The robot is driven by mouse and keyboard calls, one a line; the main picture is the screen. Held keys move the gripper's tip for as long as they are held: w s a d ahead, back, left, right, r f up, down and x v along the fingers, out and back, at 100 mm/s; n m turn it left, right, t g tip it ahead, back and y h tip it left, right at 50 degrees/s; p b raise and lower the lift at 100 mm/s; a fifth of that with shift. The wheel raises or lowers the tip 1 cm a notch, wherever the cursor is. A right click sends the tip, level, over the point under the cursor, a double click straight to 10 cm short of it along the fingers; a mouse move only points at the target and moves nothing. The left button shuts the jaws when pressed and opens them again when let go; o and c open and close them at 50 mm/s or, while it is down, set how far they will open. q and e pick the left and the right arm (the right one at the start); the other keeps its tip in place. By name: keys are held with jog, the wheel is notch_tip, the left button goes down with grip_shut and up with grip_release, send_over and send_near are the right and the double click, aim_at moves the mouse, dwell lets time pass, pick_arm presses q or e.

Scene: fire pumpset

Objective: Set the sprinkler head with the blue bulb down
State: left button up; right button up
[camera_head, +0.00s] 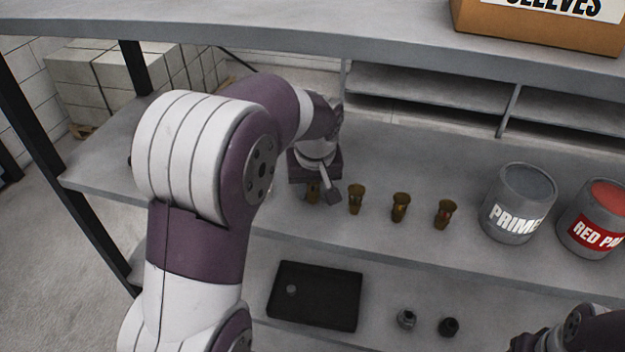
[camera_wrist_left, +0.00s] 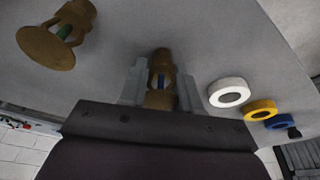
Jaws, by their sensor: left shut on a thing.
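The brass sprinkler head with the blue bulb (camera_wrist_left: 161,80) sits between the fingers of my left gripper (camera_wrist_left: 160,84) in the left wrist view. In the head view, my left gripper (camera_head: 322,192) is over the shelf, at the left end of a row of brass sprinkler heads. The held sprinkler head (camera_head: 312,191) is partly hidden there by the gripper. I cannot tell whether its base touches the shelf. A sprinkler head with a green bulb (camera_wrist_left: 60,36) stands apart from the gripper in the wrist view. Part of my right arm shows at the bottom right; its fingertips cannot be made out.
Two more sprinkler heads (camera_head: 400,207) (camera_head: 445,213) stand rightward, before a primer can (camera_head: 518,203) and a red paint can (camera_head: 594,218). A black tray (camera_head: 345,301) and two small dark fittings (camera_head: 406,318) lie lower. White, yellow and blue rings (camera_wrist_left: 229,92) show in the wrist view.

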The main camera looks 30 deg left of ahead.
pick_arm(q)
jog(key=shift+s+f, duration=0.1)
jog(key=shift+s, duration=0.05)
jog(key=shift+f, duration=0.1)
jog(key=o, duration=1.1)
